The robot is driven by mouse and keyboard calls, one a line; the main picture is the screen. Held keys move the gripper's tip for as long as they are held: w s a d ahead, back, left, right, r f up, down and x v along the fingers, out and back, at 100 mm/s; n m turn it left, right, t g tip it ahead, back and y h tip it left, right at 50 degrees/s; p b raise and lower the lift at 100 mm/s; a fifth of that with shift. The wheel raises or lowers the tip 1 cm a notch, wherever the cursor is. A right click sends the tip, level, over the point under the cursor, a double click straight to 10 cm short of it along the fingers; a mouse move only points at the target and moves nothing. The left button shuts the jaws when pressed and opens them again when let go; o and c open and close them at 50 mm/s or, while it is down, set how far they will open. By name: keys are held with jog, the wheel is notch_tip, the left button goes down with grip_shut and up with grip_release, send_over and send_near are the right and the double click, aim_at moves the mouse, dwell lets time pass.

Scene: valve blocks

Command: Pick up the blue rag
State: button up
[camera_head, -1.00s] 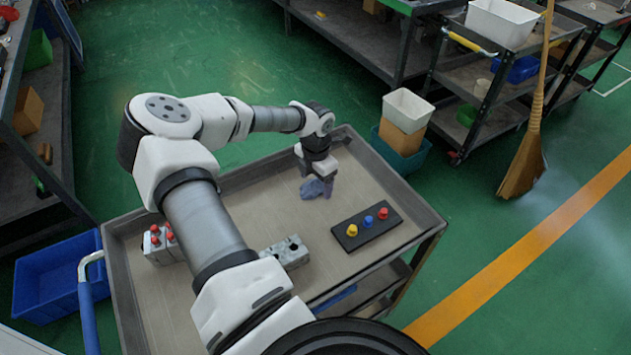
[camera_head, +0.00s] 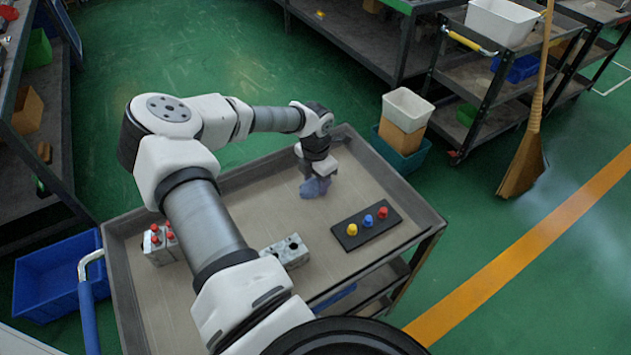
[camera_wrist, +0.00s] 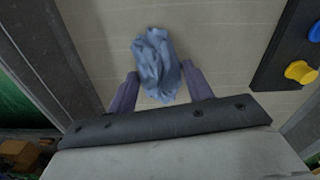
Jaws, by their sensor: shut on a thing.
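The blue rag (camera_head: 315,187) is a crumpled grey-blue cloth at the far part of the cart's top tray (camera_head: 350,158). In the wrist view the rag (camera_wrist: 157,62) lies bunched between the two purple-grey fingers of my gripper (camera_wrist: 161,88). My gripper (camera_head: 318,174) points down at the tray and is shut on the rag. The fingers are mostly hidden by the rag in the head view. I cannot tell whether the rag is clear of the tray surface.
A black board (camera_head: 366,226) with yellow, blue and red knobs lies to the right. A grey valve block (camera_head: 287,251) and a block with red caps (camera_head: 160,244) stand nearer. The tray has raised rims. Stacked boxes (camera_head: 405,120) stand on the floor beyond the cart.

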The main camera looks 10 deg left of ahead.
aim_at(315, 179)
notch_tip(315, 179, up, 20)
jog(key=b, duration=0.4)
jog(key=o, duration=0.4)
jog(key=c, duration=0.3)
jog(key=shift+c, duration=0.2)
jog(key=shift+s+f, duration=0.1)
